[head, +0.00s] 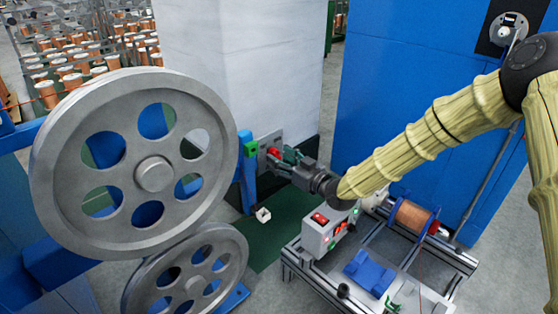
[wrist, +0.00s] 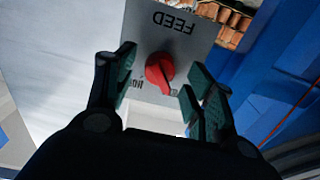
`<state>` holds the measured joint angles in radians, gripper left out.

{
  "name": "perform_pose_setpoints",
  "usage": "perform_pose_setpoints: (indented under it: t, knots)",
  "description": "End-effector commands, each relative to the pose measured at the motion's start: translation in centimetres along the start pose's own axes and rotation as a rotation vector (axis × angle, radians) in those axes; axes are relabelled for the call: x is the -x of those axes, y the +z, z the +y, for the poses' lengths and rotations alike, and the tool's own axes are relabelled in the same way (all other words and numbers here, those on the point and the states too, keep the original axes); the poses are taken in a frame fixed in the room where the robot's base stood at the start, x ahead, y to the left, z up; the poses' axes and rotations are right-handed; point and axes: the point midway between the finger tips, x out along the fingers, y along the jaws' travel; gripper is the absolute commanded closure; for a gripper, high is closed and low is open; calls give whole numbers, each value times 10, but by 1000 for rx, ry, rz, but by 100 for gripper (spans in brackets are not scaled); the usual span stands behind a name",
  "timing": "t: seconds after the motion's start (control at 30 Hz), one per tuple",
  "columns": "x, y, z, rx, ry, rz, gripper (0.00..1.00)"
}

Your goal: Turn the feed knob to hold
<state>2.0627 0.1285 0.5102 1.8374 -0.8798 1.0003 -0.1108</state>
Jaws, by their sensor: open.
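The red feed knob (wrist: 159,70) sits on a grey plate (wrist: 168,38) whose word FEED appears upside down in the wrist view. Its narrow end points down and slightly right in that view. Small lettering beside the left finger is partly hidden, and the mark on the right is mostly covered. My gripper (wrist: 162,82) is open, with one green-padded finger on each side of the knob and visible gaps between. In the head view, my gripper (head: 284,157) is at the plate on the pale column, and the red knob (head: 273,152) shows at its tip.
Large grey spoked pulleys (head: 155,175) stand left of the column. A blue post with a green box (head: 250,148) is close left of my gripper. A bench with a control box (head: 325,230) and copper spool (head: 412,218) stands below my arm. A blue cabinet (head: 400,100) is behind.

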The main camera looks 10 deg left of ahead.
Motion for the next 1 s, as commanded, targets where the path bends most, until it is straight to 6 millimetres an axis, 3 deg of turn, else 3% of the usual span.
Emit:
perform_pose_setpoints:
  t: [0.2,0.47,0.5,0.77,1.0]
  knots:
    - [-13,0,0,0,0,1,46]
    - [-14,-1,0,-1,1,1,46]
    - [-14,-1,0,-1,1,1,48]
    - [-13,-1,0,-1,1,1,93]
    - [-13,-2,0,-14,1,1,93]
